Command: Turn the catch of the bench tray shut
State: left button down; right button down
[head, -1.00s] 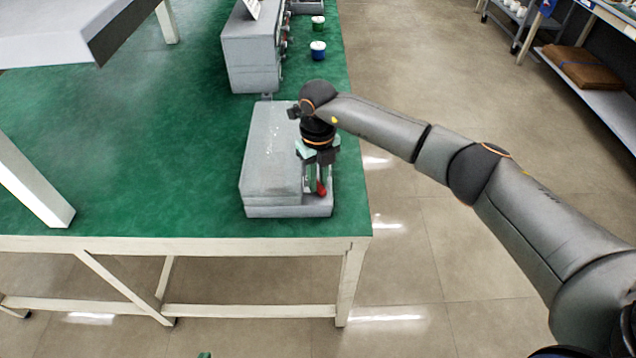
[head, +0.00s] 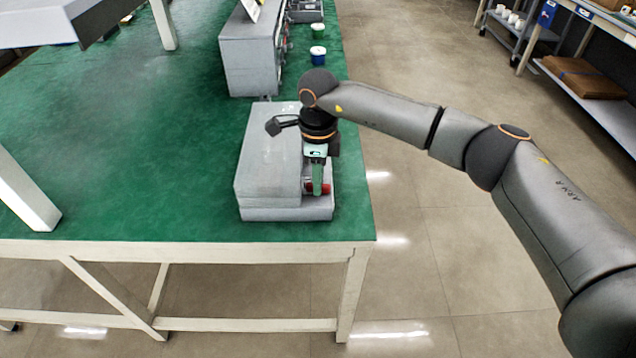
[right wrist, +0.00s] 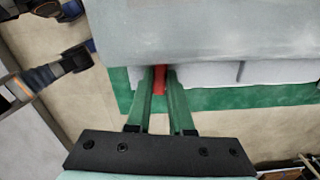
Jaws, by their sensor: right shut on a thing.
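The bench tray is a grey box-like unit (head: 270,165) at the near right corner of the green bench, with a low lighter base. Its catch is a small red piece (head: 325,188) on its right side, partly hidden by my fingers. My right gripper (head: 317,190) points down over the base, its green fingers shut on the catch. In the right wrist view, the red catch (right wrist: 160,85) sits between the two green fingers (right wrist: 159,76), beside the grey body (right wrist: 215,35). My left gripper is not in view.
Another grey unit (head: 248,62) stands behind the tray, with a blue-and-white pot (head: 318,56) and a green-and-white pot (head: 318,31) near the bench's right edge. The green bench top (head: 130,150) is clear to the left of the tray.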

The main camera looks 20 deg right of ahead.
jog(key=shift+n, duration=0.8)
jog(key=shift+b, duration=0.3)
jog(key=c, duration=1.1)
grip_release()
notch_tip(320, 180, up, 13)
jog(key=shift+f, duration=0.2)
